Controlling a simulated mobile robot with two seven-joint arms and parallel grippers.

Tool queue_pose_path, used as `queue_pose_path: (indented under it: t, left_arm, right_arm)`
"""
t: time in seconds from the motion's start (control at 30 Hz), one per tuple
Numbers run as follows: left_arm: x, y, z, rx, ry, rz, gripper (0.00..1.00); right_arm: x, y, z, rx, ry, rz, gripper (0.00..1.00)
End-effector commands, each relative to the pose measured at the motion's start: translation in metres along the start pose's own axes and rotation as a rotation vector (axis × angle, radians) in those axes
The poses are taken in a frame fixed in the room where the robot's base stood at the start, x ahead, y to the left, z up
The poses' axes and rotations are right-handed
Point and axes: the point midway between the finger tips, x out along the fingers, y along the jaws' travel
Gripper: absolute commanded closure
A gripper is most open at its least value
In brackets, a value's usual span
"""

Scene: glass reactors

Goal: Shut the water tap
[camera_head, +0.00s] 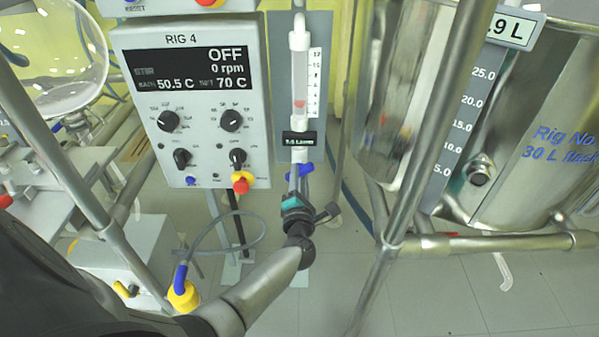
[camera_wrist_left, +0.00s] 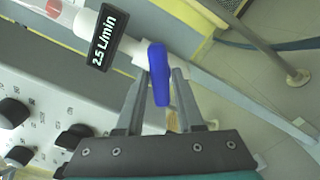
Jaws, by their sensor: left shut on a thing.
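The water tap has a blue handle (camera_head: 303,170) just below the clear flow meter tube (camera_head: 299,75). In the left wrist view the blue handle (camera_wrist_left: 158,74) sits between the two grey fingers, standing across the white pipe. A black label on the pipe reads 2.5 L/min (camera_wrist_left: 103,38). A reddish float shows inside the tube. My left gripper (camera_head: 297,183) reaches up from below and is shut on the blue handle; its fingers also show in the left wrist view (camera_wrist_left: 159,95). The handle's lower end is partly hidden by the gripper. My right gripper is not in view.
The RIG 4 control box (camera_head: 190,100) with knobs and a red-yellow button (camera_head: 242,182) stands close on the left. A steel frame post (camera_head: 425,130) and a large metal vessel (camera_head: 540,130) stand on the right. Tiled floor lies below.

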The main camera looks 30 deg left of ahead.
Motion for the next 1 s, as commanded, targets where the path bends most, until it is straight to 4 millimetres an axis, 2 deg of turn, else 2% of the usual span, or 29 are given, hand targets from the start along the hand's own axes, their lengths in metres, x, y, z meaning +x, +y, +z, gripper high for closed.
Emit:
queue_pose_path:
  t: [0.2, 0.5, 0.7, 1.0]
  left_arm:
    - [-0.001, 0.0, 0.001, 0.205, 0.002, -0.003, 1.0]
    - [0.0, 0.0, 0.001, 0.44, 0.001, -0.002, 1.0]
    - [0.0, -0.001, 0.0, 0.543, 0.0, -0.002, 1.0]
    - [-0.001, -0.001, 0.0, 0.61, 0.0, -0.002, 1.0]
  right_arm:
    - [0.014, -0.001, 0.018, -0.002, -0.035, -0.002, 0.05]
    - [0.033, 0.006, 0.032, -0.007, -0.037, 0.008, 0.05]
    - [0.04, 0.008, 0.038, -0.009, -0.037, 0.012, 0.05]
    - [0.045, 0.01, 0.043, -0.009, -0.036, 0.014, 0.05]
